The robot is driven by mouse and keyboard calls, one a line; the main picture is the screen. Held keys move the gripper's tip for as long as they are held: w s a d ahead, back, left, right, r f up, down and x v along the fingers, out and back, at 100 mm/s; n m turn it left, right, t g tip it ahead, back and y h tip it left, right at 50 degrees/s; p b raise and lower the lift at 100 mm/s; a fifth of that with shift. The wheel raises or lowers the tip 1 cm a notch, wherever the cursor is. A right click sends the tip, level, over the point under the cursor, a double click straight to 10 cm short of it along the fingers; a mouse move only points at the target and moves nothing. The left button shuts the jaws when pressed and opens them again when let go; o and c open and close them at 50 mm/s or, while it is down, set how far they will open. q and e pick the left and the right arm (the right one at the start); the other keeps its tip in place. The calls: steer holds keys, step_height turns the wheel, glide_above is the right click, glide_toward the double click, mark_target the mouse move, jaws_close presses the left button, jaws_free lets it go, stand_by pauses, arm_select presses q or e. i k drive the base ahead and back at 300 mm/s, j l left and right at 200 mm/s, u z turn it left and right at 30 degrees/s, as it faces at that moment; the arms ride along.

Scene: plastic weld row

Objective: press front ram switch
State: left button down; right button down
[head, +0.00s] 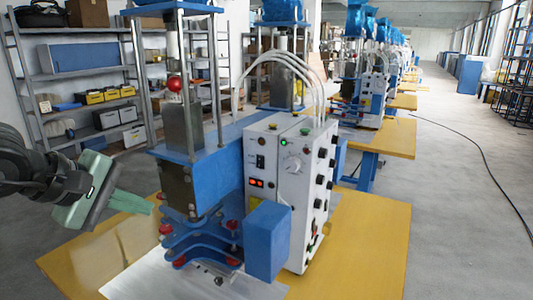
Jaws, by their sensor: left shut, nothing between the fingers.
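The front machine is a blue plastic welder (220,165) on a yellow table. Its white control box (285,185) faces me, with a black rocker switch (261,161), a red-lit display (257,183), a grey dial and a green light. Several black knobs line the box's right side. I cannot tell which control is the front ram switch. My left gripper (148,206), with green fingers, comes in from the left and is shut and empty. It appears left of the blue clamp plates (200,240), well apart from the control box. My right gripper is not in view.
A blue block-shaped cover (268,241) stands before the control box's lower part. The yellow table (365,250) is bare to the right. Shelves with bins (105,95) stand at the back left. More machines line up behind; a black cable (480,150) crosses the floor.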

mark_target(260, 160)
steer(key=i+l, duration=0.75)
